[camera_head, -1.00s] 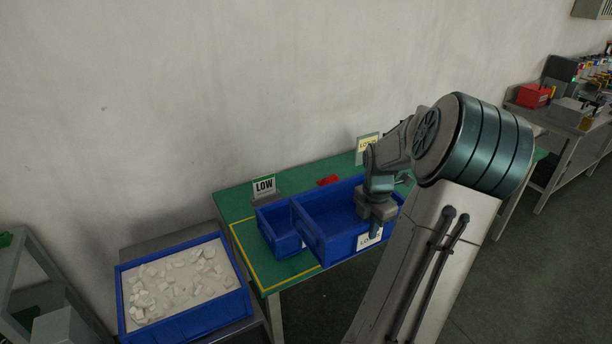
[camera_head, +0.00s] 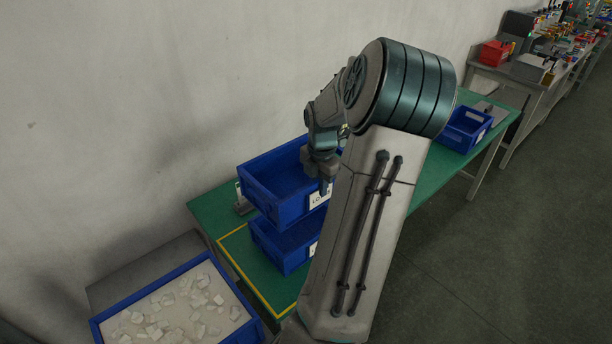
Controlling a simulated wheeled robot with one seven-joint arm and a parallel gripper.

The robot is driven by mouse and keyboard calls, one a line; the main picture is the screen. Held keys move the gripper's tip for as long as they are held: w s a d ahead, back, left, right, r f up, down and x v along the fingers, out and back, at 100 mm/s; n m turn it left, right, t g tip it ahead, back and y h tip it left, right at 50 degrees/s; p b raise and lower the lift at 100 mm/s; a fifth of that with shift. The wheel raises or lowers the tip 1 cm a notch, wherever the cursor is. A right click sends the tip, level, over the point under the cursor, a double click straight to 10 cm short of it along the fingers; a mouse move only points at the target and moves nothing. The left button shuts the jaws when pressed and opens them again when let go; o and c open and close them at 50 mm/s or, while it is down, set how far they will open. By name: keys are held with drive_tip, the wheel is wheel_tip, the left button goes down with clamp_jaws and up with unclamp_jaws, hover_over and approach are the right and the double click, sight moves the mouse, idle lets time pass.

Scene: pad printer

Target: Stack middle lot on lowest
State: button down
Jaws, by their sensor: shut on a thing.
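My gripper (camera_head: 324,183) is shut on the near wall of a blue crate (camera_head: 268,203), beside its white label (camera_head: 318,198). The held crate looks empty and roughly level. It is above and partly behind a second blue crate (camera_head: 280,262) in the picture. That lower crate stands on the green table (camera_head: 212,210) by the yellow line, and part of its inside shows. I cannot tell how large the gap between the two crates is. A third blue crate (camera_head: 466,131) stands farther right on the table. My arm hides the table's middle and the lower crate's right end.
A blue bin (camera_head: 247,330) of white pieces stands at the lower left. The sign (camera_head: 241,201) behind the held crate is mostly hidden. A bench (camera_head: 520,70) with a red box (camera_head: 494,53) is at the far right. The wall is close behind the table.

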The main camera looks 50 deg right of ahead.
sight(320, 205)
drive_tip(key=shift+s+r, duration=0.1)
drive_tip(key=shift+s, duration=0.05)
drive_tip(key=shift+f+b, duration=2.35)
drive_tip(key=shift+f, duration=2.4)
drive_tip(key=shift+f+b, duration=0.5)
drive_tip(key=shift+f, duration=0.8)
drive_tip(key=c, duration=1.4)
unclamp_jaws()
drive_tip(key=shift+r, duration=0.15)
drive_tip(key=shift+r+p, duration=2.5)
drive_tip(key=shift+p, duration=0.2)
drive_tip(key=shift+r, duration=1.15)
